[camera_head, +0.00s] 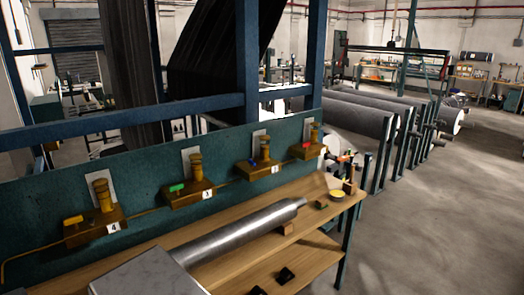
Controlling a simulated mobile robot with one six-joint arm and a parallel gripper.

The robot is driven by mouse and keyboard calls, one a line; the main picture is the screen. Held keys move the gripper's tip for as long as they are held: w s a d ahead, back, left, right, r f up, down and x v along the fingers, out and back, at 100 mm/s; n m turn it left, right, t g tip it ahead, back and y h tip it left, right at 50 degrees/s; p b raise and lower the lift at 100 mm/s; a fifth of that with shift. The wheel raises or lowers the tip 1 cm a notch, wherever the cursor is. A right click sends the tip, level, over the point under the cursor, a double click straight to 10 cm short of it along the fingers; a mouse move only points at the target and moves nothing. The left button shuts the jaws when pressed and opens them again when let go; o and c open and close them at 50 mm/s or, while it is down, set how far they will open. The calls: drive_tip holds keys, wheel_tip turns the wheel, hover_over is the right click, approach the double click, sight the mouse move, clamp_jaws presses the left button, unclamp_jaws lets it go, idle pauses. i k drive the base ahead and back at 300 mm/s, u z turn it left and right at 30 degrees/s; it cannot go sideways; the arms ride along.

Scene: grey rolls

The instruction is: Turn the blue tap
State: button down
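The blue tap is a brass valve block with a small blue lever (254,162) on top, beside a white tag marked with a number that looks like 2. It is mounted along the teal panel (140,165), third of the valves from the left. A brass stem (265,148) rises from it in front of a pale plate. I see nothing touching the tap. I cannot make out my gripper in this view.
Similar valves carry yellow (73,219), green (177,187) and red (307,145) levers. A silver cylinder (240,230) lies on the wooden bench (195,228). A grey box-like surface (150,275) fills the lower left. Floor is clear at right.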

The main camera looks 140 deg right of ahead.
sight(253, 163)
drive_tip(key=u, duration=1.4)
drive_tip(key=k, duration=0.1)
drive_tip(key=z, duration=2.8)
drive_tip(key=k, duration=0.2)
drive_tip(key=z, duration=2.55)
drive_tip(key=k, duration=0.3)
drive_tip(key=z, duration=0.5)
